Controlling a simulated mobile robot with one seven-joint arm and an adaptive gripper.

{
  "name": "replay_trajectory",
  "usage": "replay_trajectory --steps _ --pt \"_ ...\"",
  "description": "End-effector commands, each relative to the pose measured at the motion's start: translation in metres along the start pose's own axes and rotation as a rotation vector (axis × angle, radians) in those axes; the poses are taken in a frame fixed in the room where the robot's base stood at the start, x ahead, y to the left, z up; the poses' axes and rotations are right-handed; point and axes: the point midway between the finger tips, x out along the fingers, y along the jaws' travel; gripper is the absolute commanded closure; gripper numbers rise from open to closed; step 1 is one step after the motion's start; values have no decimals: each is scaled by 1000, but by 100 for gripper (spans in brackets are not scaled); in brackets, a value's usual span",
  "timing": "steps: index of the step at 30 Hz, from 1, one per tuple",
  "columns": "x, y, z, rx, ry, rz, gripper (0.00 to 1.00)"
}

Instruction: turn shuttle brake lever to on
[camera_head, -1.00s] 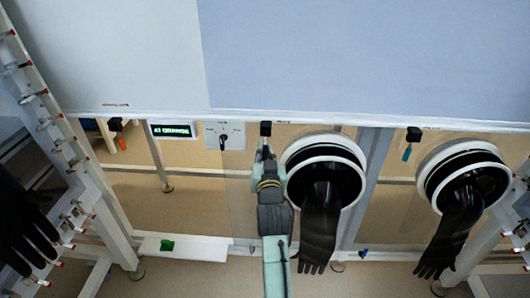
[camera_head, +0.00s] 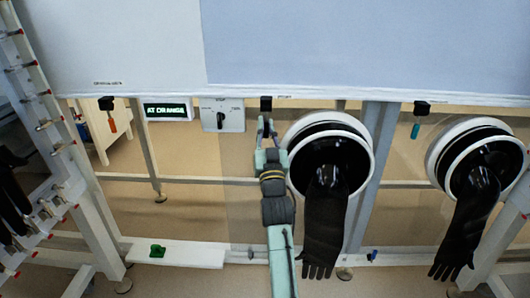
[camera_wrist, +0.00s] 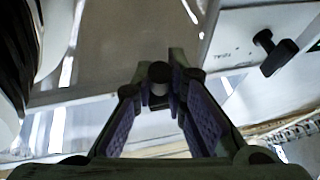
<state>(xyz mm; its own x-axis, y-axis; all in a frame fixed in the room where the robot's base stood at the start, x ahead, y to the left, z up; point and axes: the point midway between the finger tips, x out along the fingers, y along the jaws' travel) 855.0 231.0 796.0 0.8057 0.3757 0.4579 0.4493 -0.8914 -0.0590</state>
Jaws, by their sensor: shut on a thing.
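My gripper (camera_head: 266,126) reaches up to a small black block (camera_head: 266,103) under the white panel's lower edge. In the wrist view my gripper (camera_wrist: 157,92) is shut on a black round-ended piece (camera_wrist: 159,72) between its fingers. I take this piece to be the brake lever, but its label is too small to read. Its on or off position cannot be told. To the left, a white plate (camera_head: 236,106) carries a black knob (camera_head: 220,120) that points about up and down. The knob also shows in the wrist view (camera_wrist: 275,52), clear of my fingers.
A display (camera_head: 167,110) left of the knob reads "AT ORANGE". Glove ports (camera_head: 297,128) with hanging black gloves (camera_head: 324,225) stand close on the right. Black blocks with an orange piece (camera_head: 112,124) and a teal piece (camera_head: 415,131) hang along the edge. A white rack stands left.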

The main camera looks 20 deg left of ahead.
Motion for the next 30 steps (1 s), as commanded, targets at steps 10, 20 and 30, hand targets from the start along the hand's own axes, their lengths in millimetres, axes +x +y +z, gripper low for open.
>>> replay_trajectory --steps 10,20,30 --pt "6 3 15 -29 213 -30 100" --pt "14 4 13 -42 306 -43 100" --pt "16 4 11 -44 320 -45 100"
